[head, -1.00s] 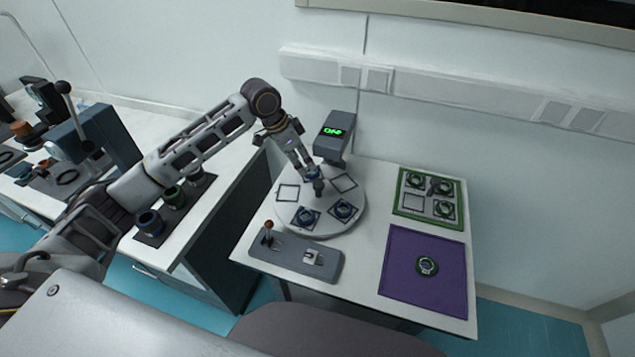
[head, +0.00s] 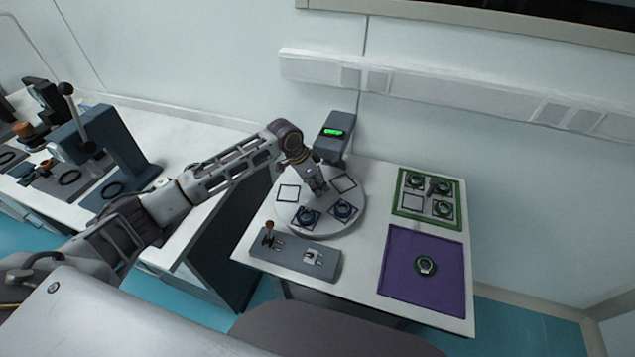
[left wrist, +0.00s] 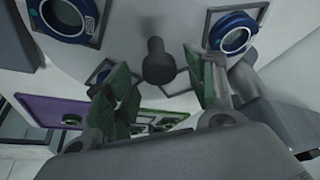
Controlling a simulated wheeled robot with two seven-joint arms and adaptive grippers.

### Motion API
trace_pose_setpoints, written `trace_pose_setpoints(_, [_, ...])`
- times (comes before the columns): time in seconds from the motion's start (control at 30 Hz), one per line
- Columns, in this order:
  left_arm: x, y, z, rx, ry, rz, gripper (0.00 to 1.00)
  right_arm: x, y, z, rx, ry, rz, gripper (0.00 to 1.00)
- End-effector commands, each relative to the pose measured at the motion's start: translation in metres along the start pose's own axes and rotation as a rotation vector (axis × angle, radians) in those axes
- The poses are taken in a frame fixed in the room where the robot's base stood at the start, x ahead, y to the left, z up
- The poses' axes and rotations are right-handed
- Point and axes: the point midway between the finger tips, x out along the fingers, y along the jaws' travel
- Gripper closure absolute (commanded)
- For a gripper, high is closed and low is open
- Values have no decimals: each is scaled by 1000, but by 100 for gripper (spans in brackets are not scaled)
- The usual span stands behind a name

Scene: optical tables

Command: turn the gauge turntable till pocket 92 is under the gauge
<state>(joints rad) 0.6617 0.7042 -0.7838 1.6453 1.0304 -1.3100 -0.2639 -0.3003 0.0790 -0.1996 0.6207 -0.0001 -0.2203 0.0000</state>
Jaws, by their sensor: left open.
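The round pale gauge turntable (head: 327,226) stands on the right table. It bears square pockets: two at the front hold blue rings (head: 307,217) (head: 343,210), and an empty-looking one (head: 288,193) lies at the left. The dark gauge (head: 335,138) stands at its back edge with a green lit display. My left gripper (head: 321,191) is over the turntable's middle, pointing down. In the left wrist view its open fingers (left wrist: 160,88) lie either side of a dark upright knob (left wrist: 157,62), with gaps visible. Pocket numbers are too small to read. My right gripper is out of view.
A grey panel (head: 295,256) with a small lever and a switch lies in front of the turntable. A green-rimmed tray (head: 399,207) with ringed parts and a purple mat (head: 398,278) with one ring lie to the right. A press (head: 122,143) stands on the left table.

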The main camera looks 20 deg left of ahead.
Motion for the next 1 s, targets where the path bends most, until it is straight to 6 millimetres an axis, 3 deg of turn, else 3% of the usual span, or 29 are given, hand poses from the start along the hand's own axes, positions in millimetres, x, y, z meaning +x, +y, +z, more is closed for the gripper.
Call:
trace_pose_setpoints(0.2, [11, 0, 0, 0, -1, 0, 45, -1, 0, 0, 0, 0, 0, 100])
trace_pose_setpoints(0.5, [12, 0, 1, 0, -1, -1, 45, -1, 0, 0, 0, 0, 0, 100])
trace_pose_setpoints(0.93, [12, 0, 0, 0, -1, -1, 100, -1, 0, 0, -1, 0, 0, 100])
trace_pose_setpoints(1.0, [12, 0, 0, 0, -1, -1, 100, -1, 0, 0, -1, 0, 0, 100])
